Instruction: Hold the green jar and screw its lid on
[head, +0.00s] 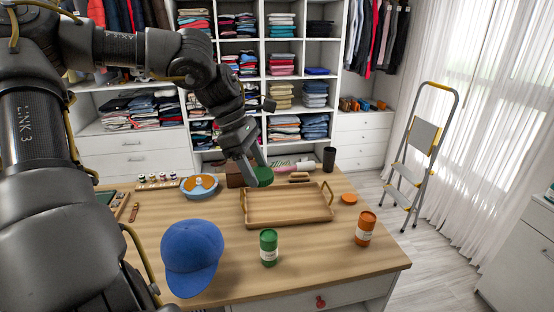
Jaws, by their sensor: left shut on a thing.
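The green jar (268,248) stands upright near the front of the wooden table, with a pale label on its side. My left gripper (257,165) reaches in from the upper left and is shut on a green round lid (263,177). The lid is behind the jar and a little to its left, apart from it, near the back edge of the tray. I cannot tell exactly how high above the table it is. My right gripper is not in view.
A wooden tray (290,222) with handles lies behind the green jar. An orange jar (365,229) and orange lid (349,198) are on the right. A blue cap (191,255) lies left of the green jar. A dark cup (329,158) stands at the back.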

